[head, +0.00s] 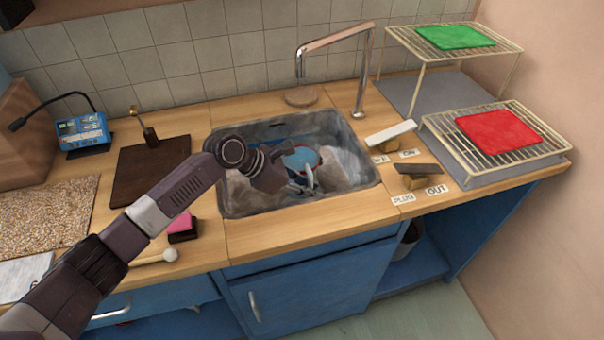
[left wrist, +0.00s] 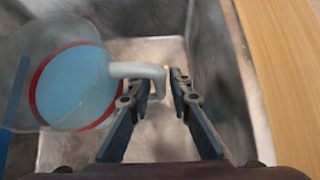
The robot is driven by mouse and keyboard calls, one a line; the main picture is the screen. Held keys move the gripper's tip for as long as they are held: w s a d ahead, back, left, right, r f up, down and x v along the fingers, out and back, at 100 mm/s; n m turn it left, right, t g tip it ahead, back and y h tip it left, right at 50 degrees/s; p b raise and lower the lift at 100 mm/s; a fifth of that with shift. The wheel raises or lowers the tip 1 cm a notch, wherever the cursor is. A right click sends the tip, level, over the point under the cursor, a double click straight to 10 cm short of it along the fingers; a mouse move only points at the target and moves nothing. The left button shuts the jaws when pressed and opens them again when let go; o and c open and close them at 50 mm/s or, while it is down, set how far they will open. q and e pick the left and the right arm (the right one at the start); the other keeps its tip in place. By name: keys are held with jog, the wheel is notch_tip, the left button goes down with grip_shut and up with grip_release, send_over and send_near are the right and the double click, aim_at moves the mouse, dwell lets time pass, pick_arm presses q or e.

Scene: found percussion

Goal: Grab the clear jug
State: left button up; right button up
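The clear jug (head: 301,158) stands in the sink, with blue inside and a red ring. In the left wrist view the jug (left wrist: 72,84) fills the left side, and its pale handle (left wrist: 138,70) reaches right towards my fingertips. My left gripper (head: 306,184) is down in the sink at the handle. In the left wrist view its fingers (left wrist: 163,84) are apart, with the outer part of the handle between or just beyond the tips. I cannot tell whether they touch it. My right gripper is out of view.
The grey sink (head: 365,160) has walls close around the jug. A tap (head: 359,75) rises behind it. Wooden blocks with labels (head: 410,172) and wire racks (head: 545,130) stand right. A mallet (head: 160,256) and a pink sponge (head: 183,222) lie in front on the left.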

pick_arm(q)
grip_shut()
jog(key=shift+w+r, duration=0.1)
jog(key=shift+r, duration=0.1)
dwell(0.3)
jog(key=shift+r, duration=0.1)
